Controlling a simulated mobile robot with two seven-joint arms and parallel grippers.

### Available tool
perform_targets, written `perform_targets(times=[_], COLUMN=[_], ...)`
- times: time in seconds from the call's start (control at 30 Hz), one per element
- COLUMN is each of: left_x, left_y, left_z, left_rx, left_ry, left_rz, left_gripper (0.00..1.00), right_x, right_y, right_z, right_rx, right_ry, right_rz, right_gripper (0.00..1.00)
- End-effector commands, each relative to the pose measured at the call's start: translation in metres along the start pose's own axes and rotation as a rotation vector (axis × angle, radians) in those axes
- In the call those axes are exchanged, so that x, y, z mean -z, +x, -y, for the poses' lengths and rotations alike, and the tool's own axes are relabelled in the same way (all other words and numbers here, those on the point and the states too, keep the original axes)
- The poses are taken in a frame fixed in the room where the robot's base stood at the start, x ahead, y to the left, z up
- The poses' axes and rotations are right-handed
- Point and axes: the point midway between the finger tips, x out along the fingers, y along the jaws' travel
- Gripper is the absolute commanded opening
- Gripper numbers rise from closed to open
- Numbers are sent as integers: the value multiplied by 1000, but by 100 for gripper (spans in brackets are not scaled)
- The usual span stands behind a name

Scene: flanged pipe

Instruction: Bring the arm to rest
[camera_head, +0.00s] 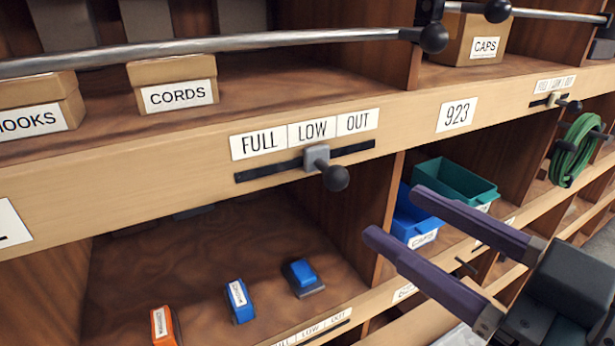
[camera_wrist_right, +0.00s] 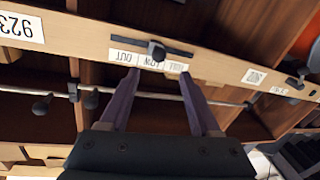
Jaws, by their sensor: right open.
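My right gripper (camera_head: 392,212) comes in from the lower right of the head view. Its two purple fingers are apart with nothing between them. It is in front of the shelf, right of the slider (camera_head: 316,156) with a dark ball knob. The slider's grey block is under LOW on the FULL, LOW, OUT strip. In the right wrist view, the open fingers (camera_wrist_right: 158,74) point toward a labelled rail with a dark slider knob (camera_wrist_right: 157,50), which shows between and beyond the fingertips. No contact is visible. My left gripper is not in view.
A metal rail (camera_head: 210,47) with a dark end ball crosses the top. CORDS (camera_head: 175,85) and CAPS (camera_head: 483,38) boxes sit on the upper shelf. A green bin (camera_head: 455,185) and blue bin (camera_head: 410,222) stand behind my fingers. Small blue and orange items lie in the lower compartment.

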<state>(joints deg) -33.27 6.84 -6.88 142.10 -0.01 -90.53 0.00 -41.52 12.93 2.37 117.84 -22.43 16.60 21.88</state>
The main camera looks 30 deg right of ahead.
Motion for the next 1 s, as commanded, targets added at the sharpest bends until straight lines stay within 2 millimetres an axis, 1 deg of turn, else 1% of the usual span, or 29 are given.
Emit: perform_targets(times=[0.4, 0.53, 0.67, 0.77, 0.87, 0.9, 1.0], left_x=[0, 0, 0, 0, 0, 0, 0], left_y=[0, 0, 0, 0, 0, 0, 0], left_z=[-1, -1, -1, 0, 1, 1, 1], left_rx=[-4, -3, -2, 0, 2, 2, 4], left_ry=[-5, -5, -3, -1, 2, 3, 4], left_rz=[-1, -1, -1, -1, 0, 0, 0], left_gripper=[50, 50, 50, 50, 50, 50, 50], right_x=[0, -8, -29, -52, -71, -78, -88], right_y=[1, 5, 8, 2, -13, -21, -42], right_z=[-1, -7, -18, -20, -11, -4, 13], right_rx=[-3, -46, -134, -182, -188, -177, -132], right_ry=[0, 6, 36, 73, 112, 127, 154], right_rz=[4, 67, 249, 447, 651, 730, 909], right_gripper=[64, 64, 64, 64, 64, 64, 64])
